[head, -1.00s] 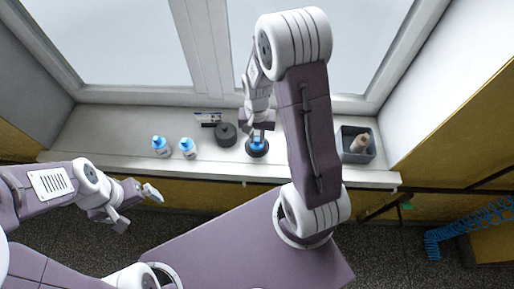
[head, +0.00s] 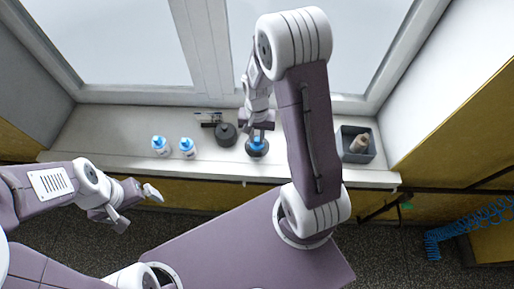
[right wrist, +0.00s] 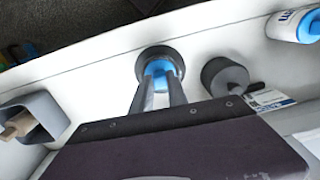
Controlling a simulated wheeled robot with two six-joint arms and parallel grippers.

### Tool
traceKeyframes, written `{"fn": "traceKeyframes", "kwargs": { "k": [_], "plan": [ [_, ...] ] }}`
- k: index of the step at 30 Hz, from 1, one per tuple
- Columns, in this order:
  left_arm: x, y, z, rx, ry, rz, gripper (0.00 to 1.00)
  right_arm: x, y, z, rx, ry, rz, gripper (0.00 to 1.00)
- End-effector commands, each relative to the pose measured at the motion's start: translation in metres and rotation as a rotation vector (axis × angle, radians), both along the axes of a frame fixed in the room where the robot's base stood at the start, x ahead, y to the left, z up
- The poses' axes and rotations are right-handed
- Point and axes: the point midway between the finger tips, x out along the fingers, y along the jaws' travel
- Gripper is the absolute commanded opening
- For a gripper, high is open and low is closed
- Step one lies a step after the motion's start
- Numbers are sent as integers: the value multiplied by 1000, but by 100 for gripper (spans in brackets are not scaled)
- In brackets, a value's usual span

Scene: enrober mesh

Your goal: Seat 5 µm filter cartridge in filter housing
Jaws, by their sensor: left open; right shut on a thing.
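The filter housing (head: 257,154) is a dark round cup on the white sill, left of my right arm. A blue end, which I take for the 5 µm filter cartridge (right wrist: 158,68), shows inside its dark rim (right wrist: 179,60) in the right wrist view. My right gripper (head: 262,130) points down over the housing, its fingertips (right wrist: 158,82) shut on this blue part. The cartridge's lower body is hidden, and I cannot tell how deep it sits. My left gripper (head: 138,206) is open and empty, in front of the sill at the left.
A dark round cap (head: 226,135) lies just left of the housing, with a small card (head: 208,117) behind it. Two white bottles with blue caps (head: 161,146) (head: 188,148) stand further left. A grey bin (head: 371,154) holding a beige cylinder (head: 359,143) is at the right.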

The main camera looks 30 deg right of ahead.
Motion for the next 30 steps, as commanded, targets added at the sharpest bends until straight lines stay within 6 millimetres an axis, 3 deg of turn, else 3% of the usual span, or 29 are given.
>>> {"fn": "traceKeyframes", "kwargs": {
  "k": [14,24,30],
  "plan": [
    [0,0,0,0,0,0,100,0,0,5,-1,-1,0,0],
    [0,0,0,0,0,0,100,1,0,80,-1,-4,0,0],
    [0,0,0,0,0,0,100,0,0,100,-1,-1,0,0]
  ]
}}
